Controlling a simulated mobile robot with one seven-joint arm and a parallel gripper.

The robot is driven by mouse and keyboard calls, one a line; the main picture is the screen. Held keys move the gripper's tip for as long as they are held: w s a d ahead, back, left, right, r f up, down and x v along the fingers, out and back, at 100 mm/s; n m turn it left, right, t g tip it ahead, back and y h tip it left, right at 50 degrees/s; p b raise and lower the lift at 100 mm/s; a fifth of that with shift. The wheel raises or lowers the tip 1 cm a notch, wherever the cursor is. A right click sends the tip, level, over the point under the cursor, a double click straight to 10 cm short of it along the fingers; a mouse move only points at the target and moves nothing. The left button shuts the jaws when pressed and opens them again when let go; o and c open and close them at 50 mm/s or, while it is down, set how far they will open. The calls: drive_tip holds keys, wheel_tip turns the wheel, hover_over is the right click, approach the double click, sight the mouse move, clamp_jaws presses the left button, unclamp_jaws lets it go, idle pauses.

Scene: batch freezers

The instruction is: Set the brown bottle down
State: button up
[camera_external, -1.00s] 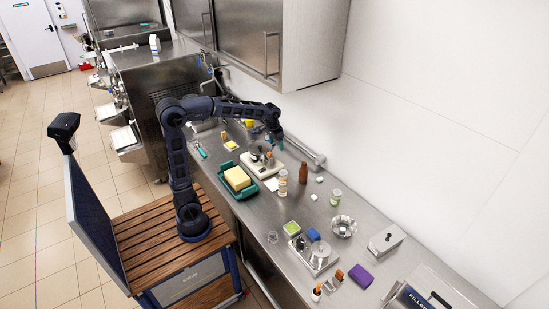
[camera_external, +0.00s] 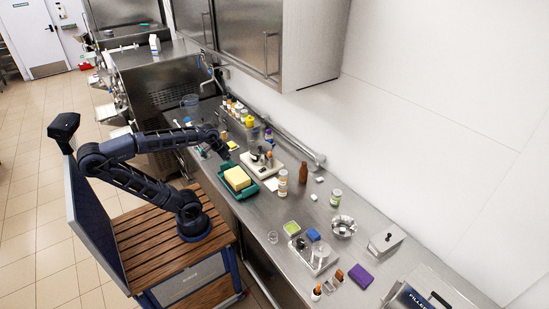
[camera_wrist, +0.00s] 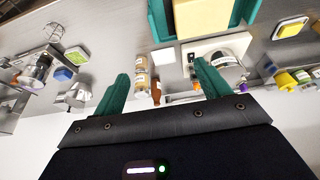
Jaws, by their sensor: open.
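The brown bottle (camera_external: 303,172) stands upright on the steel counter, behind a jar with a pale label (camera_external: 283,183). In the wrist view the brown bottle (camera_wrist: 156,92) shows small between my fingers, beyond the jar. My gripper (camera_external: 229,151) is to the left of the bottle, near the counter's front edge and apart from it. In the wrist view my gripper (camera_wrist: 162,72) has its two green fingers spread wide, with nothing held between them.
A teal tray with a yellow block (camera_external: 237,178) lies close to my gripper. A pale device (camera_external: 262,163) stands between gripper and bottle. A wall rail (camera_external: 300,148) runs behind. A metal bowl (camera_external: 343,227) and a green-lidded jar (camera_external: 336,197) are to the right.

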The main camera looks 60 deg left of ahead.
drive_tip(key=shift+s+a+f, duration=0.1)
drive_tip(key=shift+s+f, duration=0.3)
drive_tip(key=shift+s, duration=0.3)
drive_tip(key=shift+s+a+f, duration=0.1)
drive_tip(key=shift+s+f, duration=0.3)
drive_tip(key=shift+s, duration=0.3)
drive_tip(key=shift+d, duration=0.1)
